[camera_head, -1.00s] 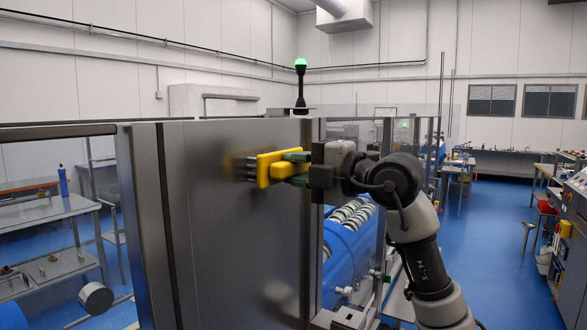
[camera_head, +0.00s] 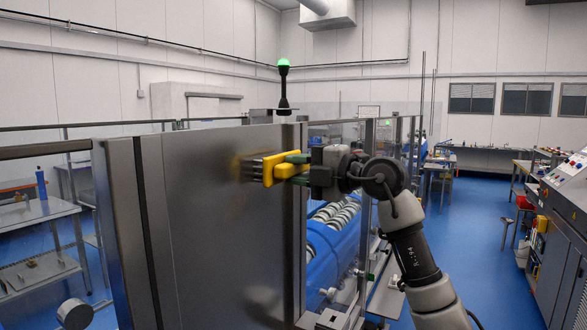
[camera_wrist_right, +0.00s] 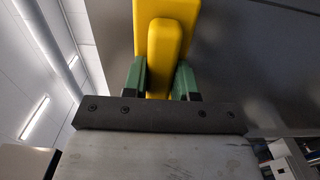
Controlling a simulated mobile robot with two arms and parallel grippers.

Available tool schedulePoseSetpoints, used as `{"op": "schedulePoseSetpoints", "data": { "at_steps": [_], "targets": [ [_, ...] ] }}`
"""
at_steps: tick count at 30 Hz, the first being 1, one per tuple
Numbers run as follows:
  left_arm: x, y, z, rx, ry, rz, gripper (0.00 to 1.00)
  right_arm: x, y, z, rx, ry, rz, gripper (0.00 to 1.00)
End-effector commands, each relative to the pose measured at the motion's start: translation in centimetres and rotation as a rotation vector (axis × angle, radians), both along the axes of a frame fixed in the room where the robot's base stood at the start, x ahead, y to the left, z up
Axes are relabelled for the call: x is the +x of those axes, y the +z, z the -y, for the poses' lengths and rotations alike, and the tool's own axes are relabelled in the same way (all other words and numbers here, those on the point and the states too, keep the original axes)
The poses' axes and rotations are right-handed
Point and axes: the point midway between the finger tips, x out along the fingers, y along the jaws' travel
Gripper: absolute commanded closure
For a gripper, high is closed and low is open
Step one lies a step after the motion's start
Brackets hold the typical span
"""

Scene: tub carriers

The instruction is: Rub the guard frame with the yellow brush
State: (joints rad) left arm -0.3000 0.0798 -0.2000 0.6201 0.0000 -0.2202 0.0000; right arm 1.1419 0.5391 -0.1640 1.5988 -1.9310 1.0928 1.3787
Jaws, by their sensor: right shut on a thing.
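The yellow brush (camera_head: 270,170) is held level in front of the guard frame's grey metal panel (camera_head: 205,240). Its dark bristles point left at the panel, at or very near its surface; I cannot tell if they press on it. My right gripper (camera_head: 298,169), with green fingers, is shut on the brush's yellow handle. In the right wrist view, the handle (camera_wrist_right: 165,55) sits between both green fingers (camera_wrist_right: 160,80), with the yellow brush block beyond it. The bristles are hidden there. My left gripper is not in view.
A conveyor with blue sides (camera_head: 335,245) and rollers lies behind the frame, right of the panel. A metal table with a blue bottle (camera_head: 41,182) stands at the left. A control cabinet (camera_head: 560,230) is at the right. Blue floor (camera_head: 465,240) is clear between.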

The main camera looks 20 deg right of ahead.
Motion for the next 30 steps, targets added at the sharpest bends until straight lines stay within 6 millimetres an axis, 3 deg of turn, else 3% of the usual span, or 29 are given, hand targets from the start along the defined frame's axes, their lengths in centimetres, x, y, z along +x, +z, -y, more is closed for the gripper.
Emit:
{"op": "schedulePoseSetpoints", "data": {
  "at_steps": [11,30],
  "targets": [
    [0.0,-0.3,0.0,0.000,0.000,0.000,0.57,-0.3,0.0,0.3,0.000,-0.001,0.002,0.92],
    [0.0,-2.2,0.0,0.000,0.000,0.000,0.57,-4.7,0.0,3.7,-0.001,-0.001,0.002,0.92]
  ]
}}
